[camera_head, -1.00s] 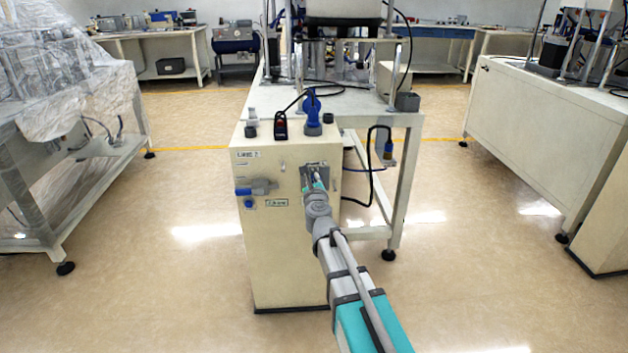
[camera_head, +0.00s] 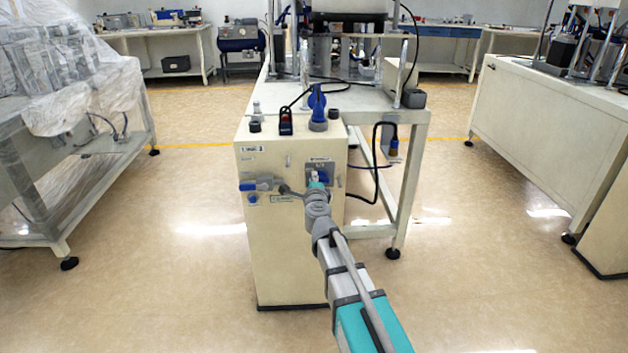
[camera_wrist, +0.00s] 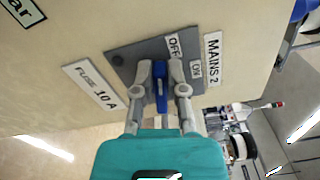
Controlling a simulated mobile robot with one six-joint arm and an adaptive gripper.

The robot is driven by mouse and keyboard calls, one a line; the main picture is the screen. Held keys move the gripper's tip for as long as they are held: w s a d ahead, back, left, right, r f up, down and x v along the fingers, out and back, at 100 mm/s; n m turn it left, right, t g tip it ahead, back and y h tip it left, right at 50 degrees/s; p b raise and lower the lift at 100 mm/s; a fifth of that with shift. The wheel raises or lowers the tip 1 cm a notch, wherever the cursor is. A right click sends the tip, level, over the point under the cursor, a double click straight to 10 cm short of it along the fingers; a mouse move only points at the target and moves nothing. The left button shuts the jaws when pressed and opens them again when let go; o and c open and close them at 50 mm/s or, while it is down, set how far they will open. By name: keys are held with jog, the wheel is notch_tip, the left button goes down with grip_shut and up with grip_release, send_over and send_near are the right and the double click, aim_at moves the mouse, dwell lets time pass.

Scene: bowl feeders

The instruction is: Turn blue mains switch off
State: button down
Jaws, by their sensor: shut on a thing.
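The blue mains switch (camera_wrist: 161,88) is a slim blue lever on a grey plate (camera_wrist: 122,58) on the cream cabinet. Labels "OFF", "ON" and "MAINS 2" stand beside it in the wrist view. My gripper (camera_wrist: 160,74) is shut on the blue lever, one finger on each side. The lever's base is partly hidden, and I cannot tell which label it lines up with. In the head view my gripper (camera_head: 318,183) is at the upper right of the cabinet front (camera_head: 285,245), covering most of the switch.
A grey-and-blue fitting (camera_head: 257,184) sticks out left of my gripper. A red-and-black switch (camera_head: 286,120) and a blue valve handle (camera_head: 317,103) stand on the cabinet top. A "FUSE 10 A" label (camera_wrist: 90,85) is near the plate. Floor (camera_head: 200,270) is clear on both sides.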

jog(key=shift+w+f+n, duration=0.15)
jog(key=shift+f+n, duration=0.1)
jog(key=shift+n, duration=1.05)
jog(key=c, duration=0.7)
grip_release()
jog(key=s, duration=1.2)
jog(key=shift+n, duration=0.3)
